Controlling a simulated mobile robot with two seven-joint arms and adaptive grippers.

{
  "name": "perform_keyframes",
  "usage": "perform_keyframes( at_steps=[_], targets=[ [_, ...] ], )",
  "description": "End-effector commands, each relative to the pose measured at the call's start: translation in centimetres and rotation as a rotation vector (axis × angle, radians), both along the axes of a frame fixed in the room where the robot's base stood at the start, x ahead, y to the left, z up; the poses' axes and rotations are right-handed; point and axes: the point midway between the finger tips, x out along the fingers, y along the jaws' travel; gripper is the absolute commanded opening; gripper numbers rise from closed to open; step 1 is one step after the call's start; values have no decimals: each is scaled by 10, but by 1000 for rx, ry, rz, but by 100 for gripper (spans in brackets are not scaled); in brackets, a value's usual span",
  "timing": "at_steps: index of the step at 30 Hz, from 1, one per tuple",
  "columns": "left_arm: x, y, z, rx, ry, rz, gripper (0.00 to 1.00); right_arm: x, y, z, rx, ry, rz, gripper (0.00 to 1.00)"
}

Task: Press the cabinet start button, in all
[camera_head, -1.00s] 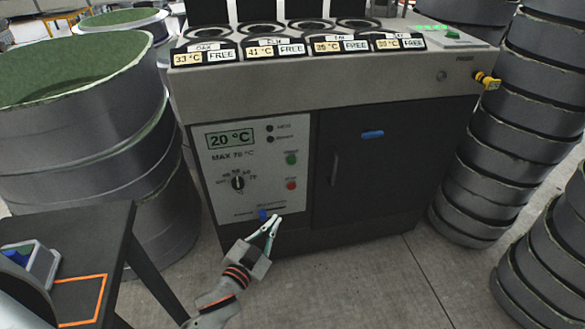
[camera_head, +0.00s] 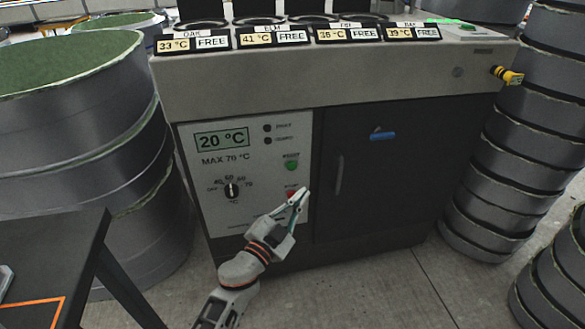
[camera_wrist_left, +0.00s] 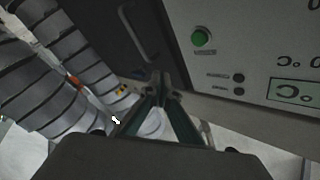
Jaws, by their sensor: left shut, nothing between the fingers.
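The cabinet (camera_head: 350,85) has a pale control panel (camera_head: 215,172) on its left front. The green start button (camera_head: 291,165) is on the panel's right side; it also shows in the left wrist view (camera_wrist_left: 201,38), upper right of the fingers. The red stop button (camera_head: 290,193) lies below it, partly covered by my fingers. My left gripper (camera_head: 303,192) is shut and empty, its tips in front of the panel's right edge, below the green button. In the left wrist view the fingers (camera_wrist_left: 160,95) converge, apart from the button. My right gripper is not in view.
A dark door (camera_head: 375,180) with a vertical handle (camera_head: 339,174) is right of the panel. A temperature dial (camera_head: 231,190) and a display reading 20 °C (camera_head: 221,139) are on the panel. Stacked drums stand on both sides. A dark table (camera_head: 60,245) is at lower left.

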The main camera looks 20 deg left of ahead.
Motion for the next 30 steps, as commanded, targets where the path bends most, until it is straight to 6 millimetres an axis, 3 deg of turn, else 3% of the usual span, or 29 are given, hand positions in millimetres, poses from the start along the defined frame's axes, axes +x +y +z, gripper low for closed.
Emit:
perform_keyframes(
  at_steps=[8, 17, 30],
  targets=[
    [6, 5, -2, 2, 2, 1, 0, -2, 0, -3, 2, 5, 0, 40],
    [37, 26, -5, 3, 5, 0, 0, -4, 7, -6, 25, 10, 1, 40],
    [71, 48, -1, 0, 1, 0, 0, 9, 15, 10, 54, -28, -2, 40]
  ],
)
